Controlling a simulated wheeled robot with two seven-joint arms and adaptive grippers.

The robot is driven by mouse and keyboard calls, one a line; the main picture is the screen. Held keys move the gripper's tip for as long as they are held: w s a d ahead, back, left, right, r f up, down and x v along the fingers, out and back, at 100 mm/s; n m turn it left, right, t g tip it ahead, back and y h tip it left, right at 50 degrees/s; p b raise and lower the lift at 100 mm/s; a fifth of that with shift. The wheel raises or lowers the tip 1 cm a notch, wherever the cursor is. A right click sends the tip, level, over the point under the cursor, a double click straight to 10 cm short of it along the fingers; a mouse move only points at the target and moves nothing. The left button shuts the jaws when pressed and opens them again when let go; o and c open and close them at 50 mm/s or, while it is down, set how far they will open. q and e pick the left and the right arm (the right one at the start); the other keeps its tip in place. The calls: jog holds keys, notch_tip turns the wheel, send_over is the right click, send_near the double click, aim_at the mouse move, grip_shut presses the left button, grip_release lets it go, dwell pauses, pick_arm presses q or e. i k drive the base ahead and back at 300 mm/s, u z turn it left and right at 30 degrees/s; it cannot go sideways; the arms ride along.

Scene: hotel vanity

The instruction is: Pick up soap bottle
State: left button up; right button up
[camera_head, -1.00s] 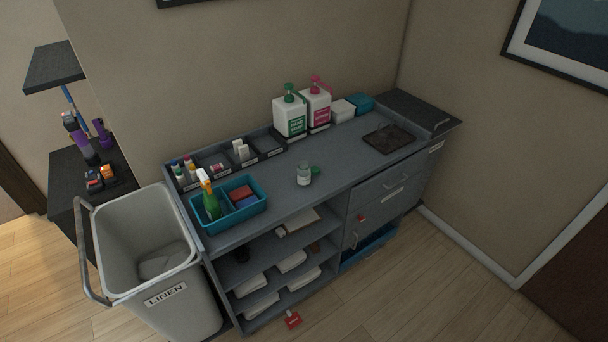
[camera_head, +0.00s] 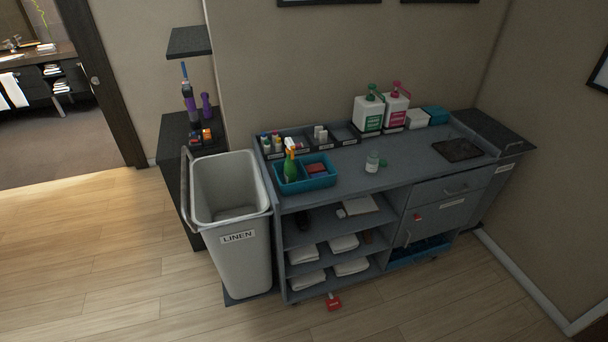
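In the head view, two white pump bottles stand upright at the back of the grey cart top (camera_head: 410,180). One has a green label and green pump (camera_head: 368,110); the other has a pink label and pink pump (camera_head: 396,106). I cannot tell which of these the task means by the soap bottle. Neither of my grippers is in view.
A teal caddy (camera_head: 321,182) holds a green spray bottle (camera_head: 291,166). A grey LINEN bin (camera_head: 246,236) stands left of the cart. Shelves below hold folded white cloths (camera_head: 343,243). Wooden floor is clear in front and left.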

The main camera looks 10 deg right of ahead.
aim_at(372, 161)
jog(key=u, duration=0.2)
jog(key=k, duration=0.45)
jog(key=u, duration=1.05)
jog(key=i, duration=1.35)
jog(key=z, duration=0.75)
jog(key=i, duration=0.9)
jog(key=z, duration=0.95)
